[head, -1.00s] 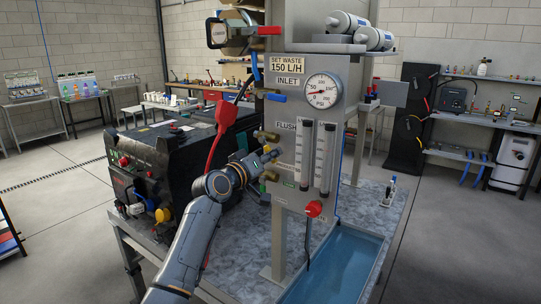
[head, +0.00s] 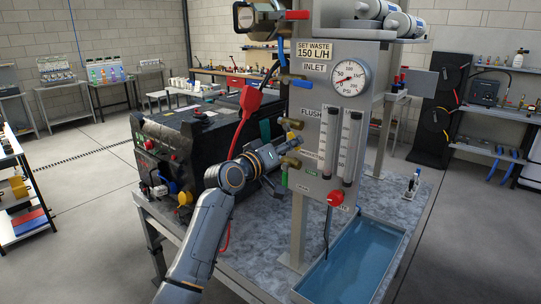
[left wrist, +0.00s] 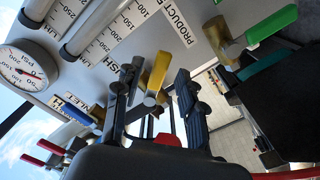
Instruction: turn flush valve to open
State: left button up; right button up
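The flush valve shows a yellow handle (head: 293,124) just below the FLUSH label on the grey panel (head: 313,130). In the left wrist view the yellow handle (left wrist: 158,72) stands between my fingers, on a brass body. My left gripper (head: 283,160) is at the panel's left edge, beside the valve. In the left wrist view the left gripper (left wrist: 157,88) is open, with one dark finger on each side of the handle. The left finger is close to the handle; I cannot tell whether it touches.
A blue-handled inlet valve (head: 298,84) is above, with a gauge (head: 349,77) beside it. A green handle (left wrist: 272,24) is close by. A red knob (head: 334,198) is below the flow tubes. A black machine (head: 190,145) stands left. A water tray (head: 352,262) lies in front.

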pick_arm(q)
jog(key=v, duration=0.9)
pick_arm(e)
jog(key=shift+a, duration=0.1)
jog(key=shift+c, duration=0.4)
